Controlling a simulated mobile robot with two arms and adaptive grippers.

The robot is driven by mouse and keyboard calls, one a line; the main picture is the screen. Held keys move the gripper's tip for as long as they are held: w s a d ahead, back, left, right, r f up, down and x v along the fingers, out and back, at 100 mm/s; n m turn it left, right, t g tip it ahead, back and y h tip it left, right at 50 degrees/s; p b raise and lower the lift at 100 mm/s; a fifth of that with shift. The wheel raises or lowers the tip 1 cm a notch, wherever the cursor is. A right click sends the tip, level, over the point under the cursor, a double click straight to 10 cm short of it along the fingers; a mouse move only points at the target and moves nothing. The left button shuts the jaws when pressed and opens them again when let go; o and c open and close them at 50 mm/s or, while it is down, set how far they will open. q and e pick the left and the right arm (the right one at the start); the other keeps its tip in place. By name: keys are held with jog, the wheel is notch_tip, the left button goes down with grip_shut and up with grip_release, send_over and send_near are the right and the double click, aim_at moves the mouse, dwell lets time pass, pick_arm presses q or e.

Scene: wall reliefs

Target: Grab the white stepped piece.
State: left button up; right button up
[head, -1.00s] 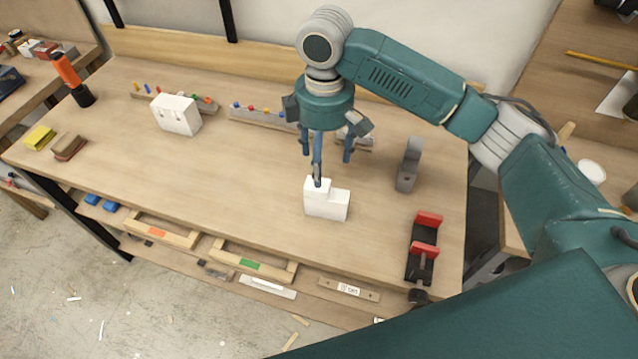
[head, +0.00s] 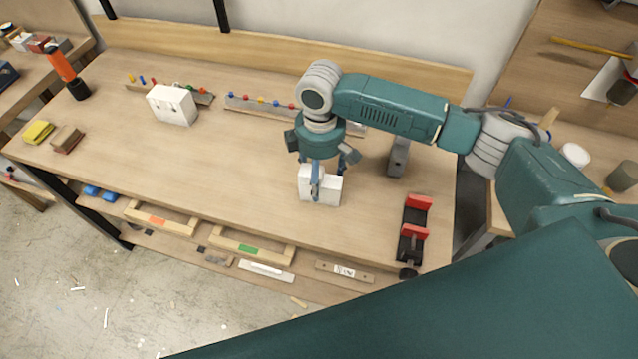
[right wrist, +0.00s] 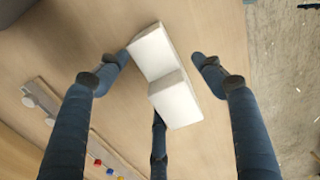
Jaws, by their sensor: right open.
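The white stepped piece (head: 333,191) stands on the wooden workbench, near its middle front. My right gripper (head: 317,183) is directly above it with its fingers pointing down. One finger passes in front of the piece and hides part of it. In the right wrist view the white stepped piece (right wrist: 172,98) lies between the open blue fingers of my right gripper (right wrist: 158,65). One finger is on its left, one on its right, and a third is at its lower end. Gaps show at the left and right fingers; contact at the third is unclear. My left gripper is out of view.
A red and black clamp (head: 412,238) stands to the right, with a grey metal block (head: 398,157) behind it. Another white block (head: 172,104) and a strip of coloured pegs (head: 262,105) are further back. The bench between piece and sponges (head: 38,132) is clear.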

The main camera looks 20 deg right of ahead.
jog(key=c, duration=1.1)
jog(key=shift+r, duration=0.1)
jog(key=c, duration=0.3)
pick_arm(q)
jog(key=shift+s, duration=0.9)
pick_arm(e)
jog(key=shift+c, duration=0.2)
